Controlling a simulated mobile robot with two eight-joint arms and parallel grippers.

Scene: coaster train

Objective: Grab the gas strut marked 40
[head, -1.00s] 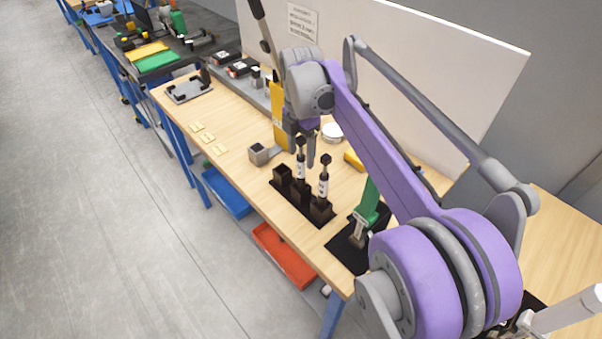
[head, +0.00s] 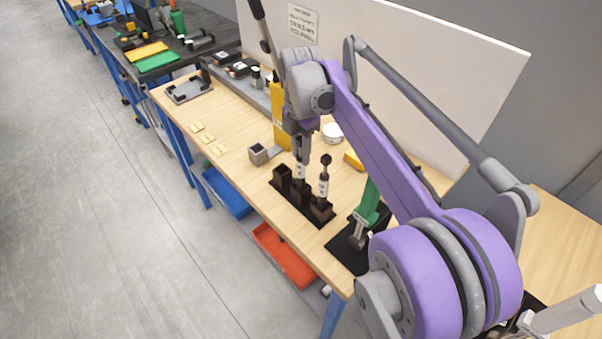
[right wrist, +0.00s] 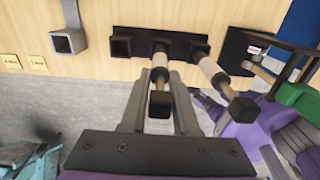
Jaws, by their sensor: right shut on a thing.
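Two slim gas struts stand upright in a black holder (head: 318,217) on the wooden bench. The middle strut (head: 300,173) is between the fingers of my right gripper (head: 301,152), which is shut on it near its upper part. In the right wrist view the strut's dark square end (right wrist: 159,105) shows between my right gripper's fingers (right wrist: 160,88), its lower end still in the holder. The other strut (head: 324,184) stands in the nearer socket and also shows in the right wrist view (right wrist: 214,70). The markings are too small to read. My left gripper is not in view.
The third socket (head: 282,175) of the holder is empty. A grey square cup (head: 258,154) stands to its left, and a green-handled clamp (head: 368,204) to its right. A yellow upright block (head: 279,112) and white round container (head: 332,133) stand behind.

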